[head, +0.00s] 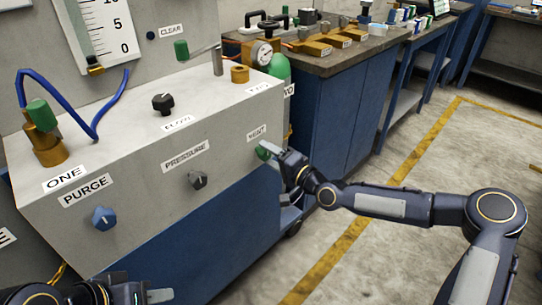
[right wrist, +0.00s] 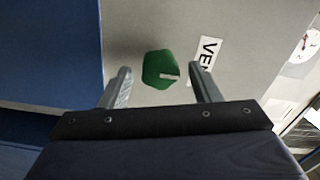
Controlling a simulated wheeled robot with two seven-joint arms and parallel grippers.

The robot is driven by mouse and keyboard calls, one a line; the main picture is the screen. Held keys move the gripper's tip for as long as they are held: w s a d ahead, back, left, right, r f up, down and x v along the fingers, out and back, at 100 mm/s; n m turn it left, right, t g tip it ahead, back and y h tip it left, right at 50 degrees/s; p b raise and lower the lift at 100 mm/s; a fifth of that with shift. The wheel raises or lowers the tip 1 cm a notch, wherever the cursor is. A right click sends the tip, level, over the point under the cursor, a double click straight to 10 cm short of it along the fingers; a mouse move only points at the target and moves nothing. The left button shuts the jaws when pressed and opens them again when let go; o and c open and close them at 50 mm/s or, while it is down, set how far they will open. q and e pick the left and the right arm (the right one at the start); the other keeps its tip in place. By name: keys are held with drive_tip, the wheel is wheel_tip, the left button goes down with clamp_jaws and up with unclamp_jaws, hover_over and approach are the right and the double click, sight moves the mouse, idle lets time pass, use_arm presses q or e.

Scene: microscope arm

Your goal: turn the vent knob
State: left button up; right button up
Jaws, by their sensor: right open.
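The green vent knob (head: 263,152) is on the front face of the grey panel box, just below the VENT label (head: 257,134). In the right wrist view the knob (right wrist: 160,70) shows a pale pointer mark and sits between and a little beyond the two fingertips. My right gripper (head: 281,155) is at the knob in the head view; its jaws (right wrist: 161,80) are open, one finger on each side, with gaps to the knob. My left gripper (head: 142,295) is low at the bottom left, away from the knob, and its jaw opening is unclear.
The blue purge knob (head: 104,218) and dark pressure knob (head: 198,180) are on the same front face. A black flow knob (head: 162,102) and hose fittings are on top. A blue workbench (head: 335,120) stands behind my right arm. The floor (head: 440,200) at right is open.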

drive_tip(key=p+v, duration=0.1)
drive_tip(key=v, duration=0.6)
drive_tip(key=shift+s+d, duration=0.3)
